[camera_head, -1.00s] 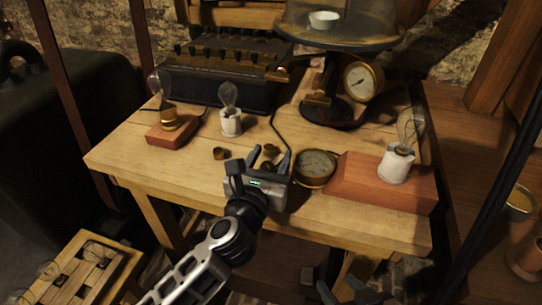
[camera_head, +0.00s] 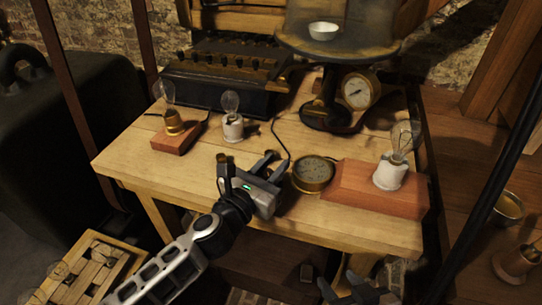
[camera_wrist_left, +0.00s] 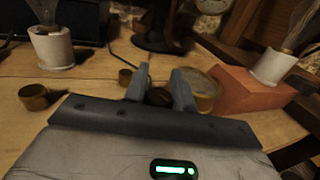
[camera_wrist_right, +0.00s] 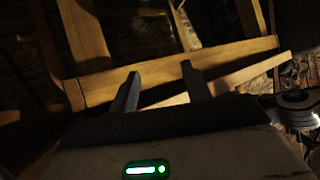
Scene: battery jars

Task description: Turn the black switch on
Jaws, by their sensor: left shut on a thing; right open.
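A small dark round piece (camera_wrist_left: 158,97) sits between the fingers of my left gripper (camera_wrist_left: 160,82) in the left wrist view; I cannot tell for sure that it is the black switch. My left gripper also shows in the head view (camera_head: 271,162), low over the front middle of the wooden table, its fingers closed on that piece. A black box (camera_head: 222,84) with a row of several small levers stands at the back of the table. My right gripper (camera_wrist_right: 163,82) is open and empty, low in front of the table.
A round brass gauge (camera_head: 313,174) and a red-brown block (camera_head: 350,187) with a bulb lie right of my left gripper. Small brass cups (camera_wrist_left: 33,97) stand near it. Two bulbs on bases (camera_head: 233,128) stand behind left.

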